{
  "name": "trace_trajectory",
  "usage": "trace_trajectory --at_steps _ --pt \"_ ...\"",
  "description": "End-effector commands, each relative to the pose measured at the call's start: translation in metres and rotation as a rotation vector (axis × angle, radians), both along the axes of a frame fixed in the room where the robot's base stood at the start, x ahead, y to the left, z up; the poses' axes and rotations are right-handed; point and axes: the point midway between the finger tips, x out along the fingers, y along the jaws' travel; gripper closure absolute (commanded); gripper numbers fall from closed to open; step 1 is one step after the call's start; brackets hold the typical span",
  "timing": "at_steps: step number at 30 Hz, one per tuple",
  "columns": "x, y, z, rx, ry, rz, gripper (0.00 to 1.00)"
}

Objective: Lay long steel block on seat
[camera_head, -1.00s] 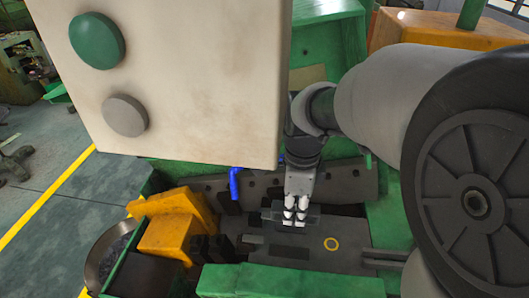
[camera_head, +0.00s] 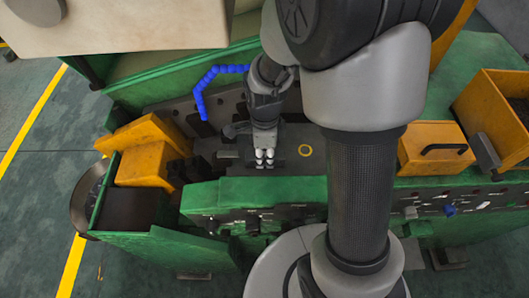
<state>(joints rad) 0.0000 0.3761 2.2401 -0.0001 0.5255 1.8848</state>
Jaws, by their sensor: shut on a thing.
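At this size the block is hardly told apart from the dark bed around the fingertips. I cannot tell whether the block touches the bed. The seat is not clearly seen; the bed directly under the fingers is hidden by the gripper and by the machine's green front wall.
A blue jointed hose (camera_head: 208,88) arches behind and left of my gripper. Orange guards (camera_head: 150,150) stand on the left. The green front wall (camera_head: 200,200) rises close in front of the bed. An orange box with a black handle (camera_head: 433,147) sits on the right.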

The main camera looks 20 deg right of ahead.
Motion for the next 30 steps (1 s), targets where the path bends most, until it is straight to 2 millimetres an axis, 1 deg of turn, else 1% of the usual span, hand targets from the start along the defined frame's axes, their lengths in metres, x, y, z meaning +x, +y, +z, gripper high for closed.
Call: trace_trajectory --at_steps 7,11,12,21,30 --pt "0.0005 0.0 0.0 0.0 -0.002 0.0 1.0" --pt "0.0005 -0.0001 -0.0038 0.0 -0.002 0.0 1.0" --pt "0.0 0.0 -0.0047 0.0 0.0 0.0 0.71" --pt "0.0 0.0 -0.0035 0.0 0.0 0.0 0.52" --pt "0.0 0.0 -0.0026 0.0 0.0 0.0 0.52"
